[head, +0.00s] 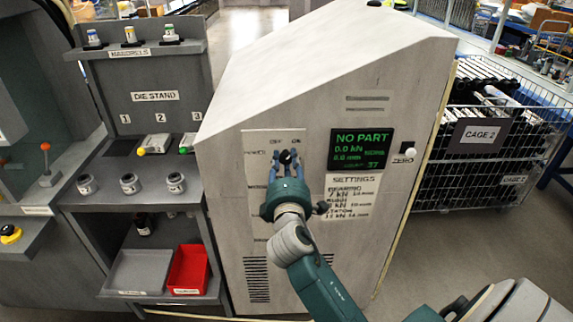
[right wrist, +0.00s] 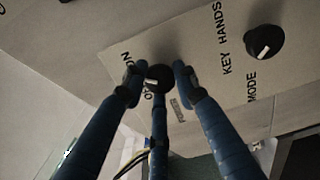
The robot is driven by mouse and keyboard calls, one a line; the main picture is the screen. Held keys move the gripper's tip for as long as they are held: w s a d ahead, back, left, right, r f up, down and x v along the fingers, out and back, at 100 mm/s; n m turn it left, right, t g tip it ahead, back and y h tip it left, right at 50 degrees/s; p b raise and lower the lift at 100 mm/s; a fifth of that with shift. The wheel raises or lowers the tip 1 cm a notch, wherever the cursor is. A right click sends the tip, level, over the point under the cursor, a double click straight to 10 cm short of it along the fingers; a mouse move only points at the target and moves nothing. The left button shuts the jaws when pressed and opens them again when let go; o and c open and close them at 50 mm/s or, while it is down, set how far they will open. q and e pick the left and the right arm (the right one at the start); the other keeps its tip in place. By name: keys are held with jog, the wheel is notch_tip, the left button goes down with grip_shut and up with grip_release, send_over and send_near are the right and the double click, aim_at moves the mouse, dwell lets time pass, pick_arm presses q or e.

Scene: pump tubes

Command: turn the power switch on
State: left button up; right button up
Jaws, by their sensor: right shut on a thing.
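The power switch is a round black knob (head: 286,157) on the light panel of the grey cabinet, under the OFF and ON labels. In the right wrist view the knob (right wrist: 162,76) has a pale pointer mark, but I cannot tell clearly which label it points to. My right gripper (head: 285,153) is shut on the knob, with its blue fingers on either side. The fingers (right wrist: 158,80) partly cover the knob and the lettering around it. My left gripper is not in view.
A second black knob (right wrist: 264,42), by KEY, HANDS and MODE lettering, is on the same panel. The green display (head: 361,150) reads NO PART, with a pale ZERO button (head: 411,152) beside it. A die stand (head: 155,97) is left; a wire cage (head: 480,170) is right.

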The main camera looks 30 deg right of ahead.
jog(key=shift+a+f+m, duration=0.15)
jog(key=shift+f+m, duration=0.15)
jog(key=shift+m, duration=0.3)
jog(key=o, duration=1)
jog(key=shift+o, duration=0.8)
jog(key=shift+w+r, duration=0.1)
jog(key=shift+r, duration=0.1)
jog(key=v, duration=1.2)
